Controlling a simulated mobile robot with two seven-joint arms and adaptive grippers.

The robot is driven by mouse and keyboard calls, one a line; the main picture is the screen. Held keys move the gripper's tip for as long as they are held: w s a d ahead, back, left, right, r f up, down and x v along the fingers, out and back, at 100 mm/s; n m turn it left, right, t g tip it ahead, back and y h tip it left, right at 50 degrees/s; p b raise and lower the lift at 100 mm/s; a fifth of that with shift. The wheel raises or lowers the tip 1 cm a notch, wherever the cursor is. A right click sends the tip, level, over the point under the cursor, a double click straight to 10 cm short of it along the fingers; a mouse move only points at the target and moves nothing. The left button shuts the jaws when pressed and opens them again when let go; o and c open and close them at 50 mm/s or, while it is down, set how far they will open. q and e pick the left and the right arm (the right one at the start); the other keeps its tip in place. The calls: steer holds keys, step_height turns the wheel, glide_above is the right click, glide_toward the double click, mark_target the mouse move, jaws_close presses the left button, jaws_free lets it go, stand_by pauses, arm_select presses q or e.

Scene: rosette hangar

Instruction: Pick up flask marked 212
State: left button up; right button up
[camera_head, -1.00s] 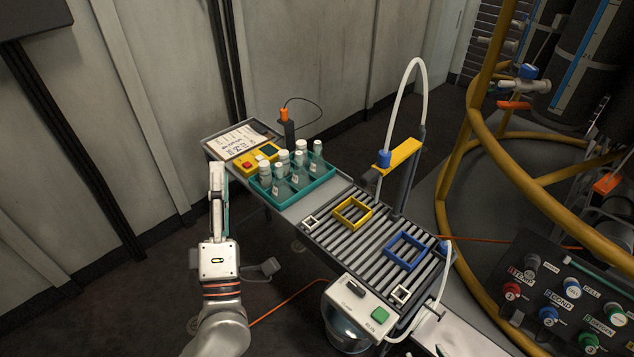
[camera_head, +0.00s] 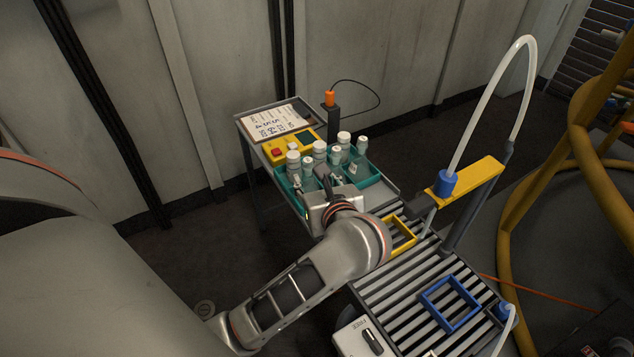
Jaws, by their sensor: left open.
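Several white-capped flasks (camera_head: 320,152) stand upright in a teal tray (camera_head: 371,179) on the cart. Their markings are too small to read, so I cannot tell which is 212. My left gripper (camera_head: 312,182) is at the front of the tray, with its fingers among or just before the near flasks. It is open, but its fingers are partly hidden by its own body. I cannot see whether it touches a flask. My right gripper is not in view.
A yellow device with a red button (camera_head: 277,152) and a paper sheet (camera_head: 268,123) lie left of the tray. A slatted rack with a yellow frame (camera_head: 403,243) and a blue frame (camera_head: 450,303) lies to the right. A yellow-topped stand (camera_head: 468,181) with a looping hose rises behind the rack.

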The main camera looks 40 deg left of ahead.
mark_target(310, 175)
arm_select(q)
steer(key=b+x, duration=0.1)
steer(key=x, duration=0.4)
steer(key=shift+w+a+f, duration=0.1)
steer(key=shift+a+f, duration=0.05)
steer(key=shift+f, duration=0.1)
steer(key=shift+w+a, duration=0.2)
steer(key=shift+a, duration=0.05)
jaws_close()
